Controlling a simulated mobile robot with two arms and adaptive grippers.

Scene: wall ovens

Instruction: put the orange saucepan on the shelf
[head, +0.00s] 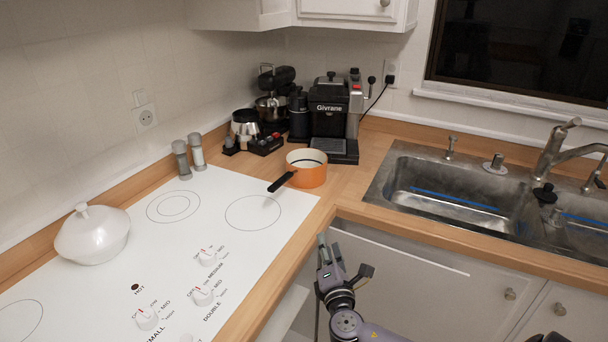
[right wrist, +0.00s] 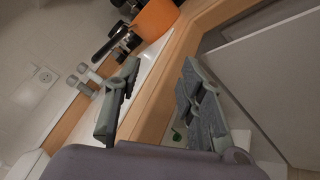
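The orange saucepan (head: 307,168) stands upright on the wooden counter in the corner, just behind the white cooktop. Its black handle (head: 281,182) points toward the cooktop. The saucepan also shows at the top of the right wrist view (right wrist: 155,17), with its handle (right wrist: 110,43) to the left. My right gripper (head: 328,250) is in front of the counter edge, below and apart from the saucepan. In the right wrist view its two fingers (right wrist: 158,95) are spread with nothing between them. My left gripper does not show. I cannot make out a shelf for certain.
A coffee machine (head: 331,115) stands behind the saucepan. A white lidded pot (head: 92,236) and two shakers (head: 189,157) are by the cooktop (head: 200,225). A sink (head: 450,195) is at the right.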

